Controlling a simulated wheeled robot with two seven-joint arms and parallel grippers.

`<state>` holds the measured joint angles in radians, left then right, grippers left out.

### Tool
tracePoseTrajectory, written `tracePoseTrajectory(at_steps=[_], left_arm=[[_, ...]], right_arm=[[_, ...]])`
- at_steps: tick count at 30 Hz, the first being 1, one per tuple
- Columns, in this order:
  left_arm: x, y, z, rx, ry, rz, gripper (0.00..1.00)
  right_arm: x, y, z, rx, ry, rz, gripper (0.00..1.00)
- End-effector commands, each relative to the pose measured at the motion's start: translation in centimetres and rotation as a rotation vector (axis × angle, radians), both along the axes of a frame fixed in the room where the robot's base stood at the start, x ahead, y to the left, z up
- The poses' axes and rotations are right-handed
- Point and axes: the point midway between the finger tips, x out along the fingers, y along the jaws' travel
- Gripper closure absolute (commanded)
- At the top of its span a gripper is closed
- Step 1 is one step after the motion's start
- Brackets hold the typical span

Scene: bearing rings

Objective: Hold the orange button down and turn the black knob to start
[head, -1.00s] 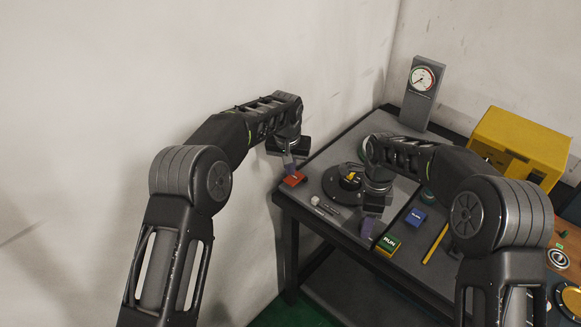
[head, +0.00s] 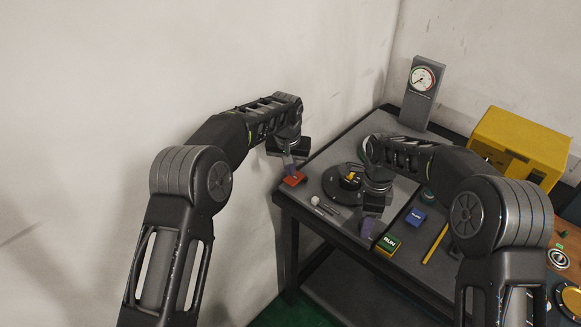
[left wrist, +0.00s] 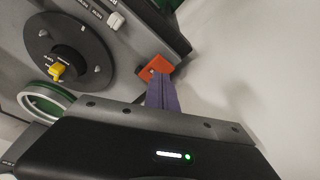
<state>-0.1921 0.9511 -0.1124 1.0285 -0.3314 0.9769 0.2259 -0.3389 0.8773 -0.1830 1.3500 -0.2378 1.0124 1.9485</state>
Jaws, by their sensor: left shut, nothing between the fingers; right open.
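The orange button (head: 293,179) is a small red-orange block at the bench's near left corner. It also shows in the left wrist view (left wrist: 155,67). My left gripper (head: 289,170) is shut, with its purple fingertips (left wrist: 162,95) at the button; I cannot tell whether they press it. The black knob (left wrist: 70,58) sits on a round dark plate with a yellow pointer (left wrist: 57,71). In the head view the knob plate (head: 333,186) is right of the button, partly hidden by my right arm. My right gripper (head: 368,228) is open and empty, in front of the knob plate and to its right.
A white toggle (head: 315,200) stands near the bench's front edge. A green RUN block (head: 389,245), a blue block (head: 416,217) and a yellow stick (head: 435,243) lie to the right. A gauge (head: 423,78) and a yellow box (head: 520,145) stand behind. A wall is close on the left.

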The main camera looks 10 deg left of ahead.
Motion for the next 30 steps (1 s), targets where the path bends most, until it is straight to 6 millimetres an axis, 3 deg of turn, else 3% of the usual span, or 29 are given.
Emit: tracePoseTrajectory(at_steps=[30], left_arm=[[0.0, 0.0, -2.5, 0.0, 0.001, 0.001, 1.0]], right_arm=[[0.0, 0.0, 0.0, 0.0, 0.0, 0.0, 0.51]])
